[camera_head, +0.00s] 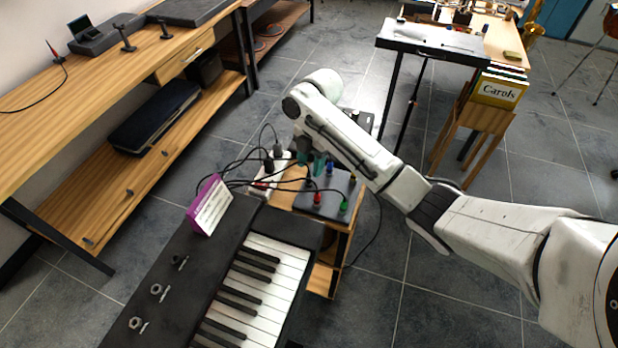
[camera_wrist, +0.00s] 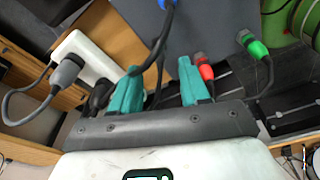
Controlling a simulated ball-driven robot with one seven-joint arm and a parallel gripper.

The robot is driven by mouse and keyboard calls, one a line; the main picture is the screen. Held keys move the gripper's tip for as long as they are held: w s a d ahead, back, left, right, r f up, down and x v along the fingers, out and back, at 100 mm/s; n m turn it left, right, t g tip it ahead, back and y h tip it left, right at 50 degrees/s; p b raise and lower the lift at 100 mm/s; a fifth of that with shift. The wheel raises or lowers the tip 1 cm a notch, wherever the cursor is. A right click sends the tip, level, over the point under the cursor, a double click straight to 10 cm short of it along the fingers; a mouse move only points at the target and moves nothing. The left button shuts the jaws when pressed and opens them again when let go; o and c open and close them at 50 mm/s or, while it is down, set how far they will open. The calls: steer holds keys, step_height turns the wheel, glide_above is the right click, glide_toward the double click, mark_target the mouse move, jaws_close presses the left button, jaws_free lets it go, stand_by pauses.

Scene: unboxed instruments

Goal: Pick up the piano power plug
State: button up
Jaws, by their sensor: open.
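A white power strip (camera_wrist: 92,52) lies on a small wooden stand, left of my gripper in the wrist view; it also shows in the head view (camera_head: 262,187). A grey plug (camera_wrist: 67,72) with a grey cable and a black plug (camera_wrist: 98,99) are at the strip. I cannot tell which one is the piano's. My gripper (camera_wrist: 159,68) has its two teal fingers apart, above the stand, with a cable in view between them. The black plug is close beside the left finger, partly hidden by the gripper body. In the head view my gripper (camera_head: 312,160) is partly hidden by my arm.
A grey box (camera_head: 330,192) with blue, red and green cable plugs stands beside the strip. Loose black cables cross the area. The piano keyboard (camera_head: 262,285) is in front, with a purple card (camera_head: 209,205). A wooden bench (camera_head: 110,90) stands left.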

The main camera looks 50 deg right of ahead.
mark_target(309, 174)
steer(key=shift+a+f, duration=0.15)
steer(key=shift+f, duration=0.95)
steer(key=shift+a+f, duration=0.15)
steer(key=shift+f, duration=0.95)
jaws_close()
